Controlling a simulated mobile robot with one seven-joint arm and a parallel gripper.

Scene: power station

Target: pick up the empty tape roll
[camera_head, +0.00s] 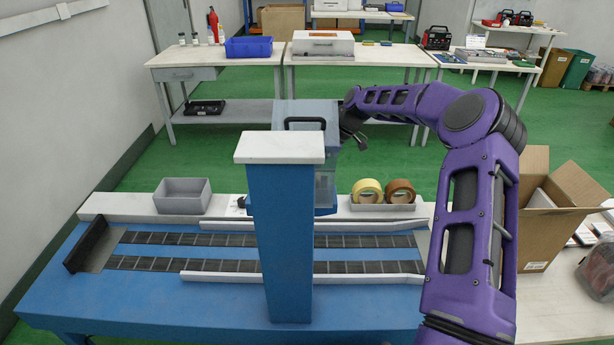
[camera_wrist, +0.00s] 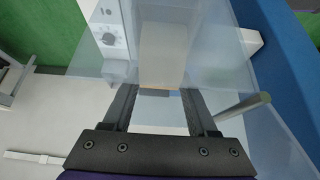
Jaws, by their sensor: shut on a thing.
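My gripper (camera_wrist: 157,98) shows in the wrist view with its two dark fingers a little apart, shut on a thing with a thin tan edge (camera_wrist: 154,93). This looks to be the empty tape roll, though only a sliver shows and clear panels blur the view. In the head view my arm reaches from the right to the blue-grey machine (camera_head: 305,113), and the fingertips are hidden around its right side. A yellow tape roll (camera_head: 371,183) and a brown tape roll (camera_head: 403,184) stand side by side in a shallow grey tray (camera_head: 384,208), below my gripper.
A blue column with a white top (camera_head: 279,148) stands in front of the machine and hides part of it. A grey bin (camera_head: 183,203) sits at the left of the white ledge. The conveyor tracks (camera_head: 180,239) are clear. An open cardboard box (camera_head: 540,237) stands at the right.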

